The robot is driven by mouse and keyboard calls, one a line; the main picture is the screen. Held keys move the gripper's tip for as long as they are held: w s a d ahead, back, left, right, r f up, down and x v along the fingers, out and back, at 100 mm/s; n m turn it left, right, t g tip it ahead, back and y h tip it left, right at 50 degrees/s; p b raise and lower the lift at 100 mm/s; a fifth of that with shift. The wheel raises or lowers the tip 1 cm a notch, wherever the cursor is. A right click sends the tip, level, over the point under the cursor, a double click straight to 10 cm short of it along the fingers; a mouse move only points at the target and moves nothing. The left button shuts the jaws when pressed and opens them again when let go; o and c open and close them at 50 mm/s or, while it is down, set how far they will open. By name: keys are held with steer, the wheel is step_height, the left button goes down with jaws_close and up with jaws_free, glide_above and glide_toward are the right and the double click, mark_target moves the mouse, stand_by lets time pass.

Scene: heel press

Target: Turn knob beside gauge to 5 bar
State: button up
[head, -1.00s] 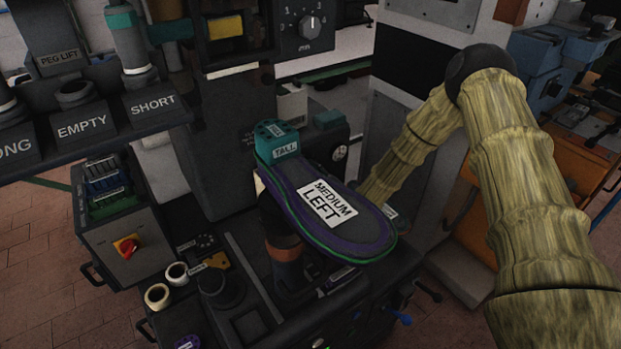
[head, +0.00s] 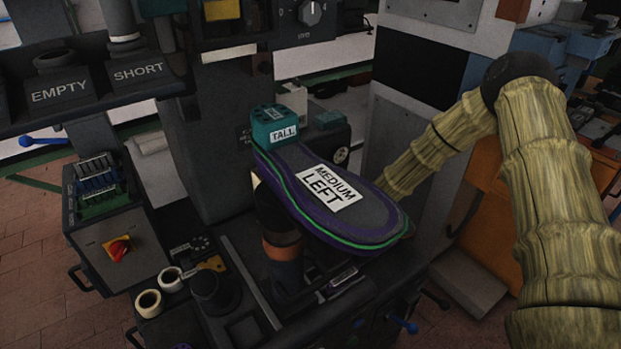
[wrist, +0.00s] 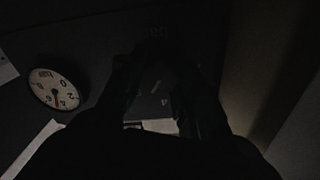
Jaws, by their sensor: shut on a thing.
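The gauge (wrist: 54,90) is a round white dial at the left of the dark wrist view. Its red needle points toward the lower part of the dial, seemingly between 4 and 6. My gripper (wrist: 157,75) is a dark outline to the right of the gauge, shut on the knob. In the head view my gripper is hidden behind the shoe form.
A shoe form marked MEDIUM LEFT (head: 345,211) with a teal TALL block (head: 272,125) stands in front of the gauge housing. My forearm passes to its right, beside a grey cabinet (head: 401,128). Another dial knob (head: 312,13) sits higher up. A red switch (head: 118,249) is at left.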

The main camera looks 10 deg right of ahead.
steer(key=shift+m, duration=0.4)
steer(key=o, duration=1)
steer(key=shift+d, duration=0.1)
steer(key=shift+o, duration=0.2)
steer(key=v, duration=1.2)
